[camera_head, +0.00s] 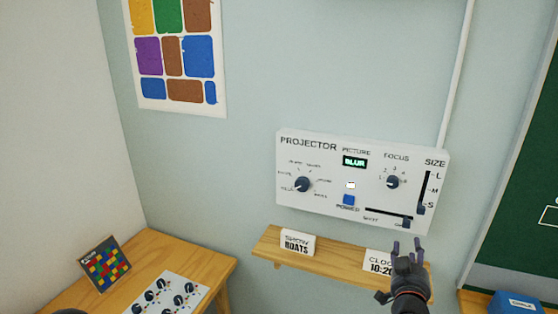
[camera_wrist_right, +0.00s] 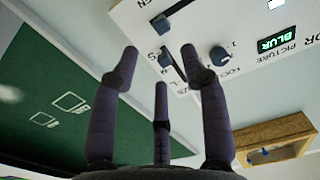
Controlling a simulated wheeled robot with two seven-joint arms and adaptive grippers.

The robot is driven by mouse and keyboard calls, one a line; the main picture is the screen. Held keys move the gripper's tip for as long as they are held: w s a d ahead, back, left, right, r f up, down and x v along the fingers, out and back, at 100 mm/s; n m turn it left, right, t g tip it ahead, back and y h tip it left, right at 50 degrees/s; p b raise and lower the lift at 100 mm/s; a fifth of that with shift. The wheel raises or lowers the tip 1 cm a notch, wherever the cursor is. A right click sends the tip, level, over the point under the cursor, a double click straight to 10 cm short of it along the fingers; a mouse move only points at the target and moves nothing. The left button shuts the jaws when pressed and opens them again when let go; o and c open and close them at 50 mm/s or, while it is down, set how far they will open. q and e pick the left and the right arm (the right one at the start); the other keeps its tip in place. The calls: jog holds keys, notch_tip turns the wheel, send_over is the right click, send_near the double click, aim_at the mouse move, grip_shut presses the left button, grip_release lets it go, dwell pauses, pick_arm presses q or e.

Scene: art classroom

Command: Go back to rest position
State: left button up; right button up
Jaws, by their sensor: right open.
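My right gripper (camera_head: 407,246) is open and empty at the lower right of the head view, in front of the wall below the projector panel's right end. In the wrist view its dark fingers (camera_wrist_right: 160,62) stand spread, with nothing between them. The white projector panel (camera_head: 320,205) is on the wall above it. The panel also shows upside down in the wrist view (camera_wrist_right: 203,20), beyond the fingertips.
A wooden shelf (camera_head: 335,262) below the panel holds a SHOW BOATS card (camera_head: 297,243) and a CLOCK card (camera_head: 378,261), partly hidden by my right gripper. A wooden table (camera_head: 205,262) is at lower left. A green board (camera_head: 515,220) and blue box (camera_head: 515,302) are at right.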

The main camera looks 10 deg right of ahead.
jog(key=a+f+n+g+y, duration=0.1)
jog(key=a+f+g+y, duration=0.15)
jog(key=a+f, duration=0.55)
jog(key=a+f+n+g+y, duration=0.1)
jog(key=a+f+g+y, duration=0.2)
jog(key=f, duration=1)
jog(key=a+f+n+g+y, duration=0.1)
jog(key=a+f+y, duration=0.4)
jog(key=f, duration=0.5)
jog(key=s+a+f+g+y, duration=0.2)
jog(key=s+a+f+g, duration=0.6)
jog(key=s+a+f, duration=0.8)
jog(key=s+f, duration=0.2)
jog(key=s, duration=0.1)
jog(key=shift+s+f+n+y, duration=0.25)
jog(key=shift+s+n+y, duration=0.1)
jog(key=shift+s+n, duration=0.05)
jog(key=shift+g, duration=0.25)
